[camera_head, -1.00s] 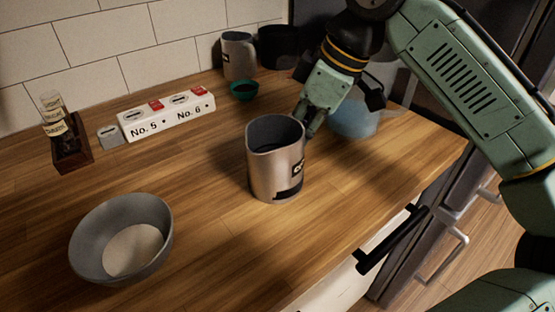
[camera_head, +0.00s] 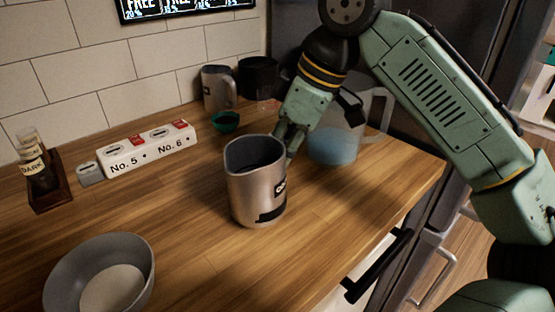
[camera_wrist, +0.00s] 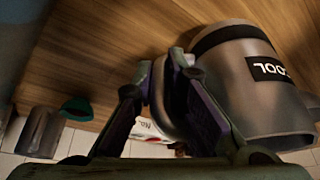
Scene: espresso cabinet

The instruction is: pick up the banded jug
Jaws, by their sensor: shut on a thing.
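The banded jug (camera_head: 256,188) is a grey metal jug with a dark band low on its side and a black label. It is upright above the middle of the wooden counter, apparently a little clear of it. My gripper (camera_head: 289,143) is at its far right side, shut on its handle. In the wrist view the jug (camera_wrist: 250,95) fills the right side, its dark band and label showing. The fingers of my gripper (camera_wrist: 172,85) close around the handle there. The handle is mostly hidden in the head view.
A clear pitcher with blue liquid (camera_head: 333,147) stands close behind my gripper. A similar jug (camera_head: 217,88), a dark container (camera_head: 258,78) and a green cup (camera_head: 225,122) stand at the back. A grey bowl (camera_head: 60,272) is front left; a numbered white block (camera_head: 147,152) lies behind.

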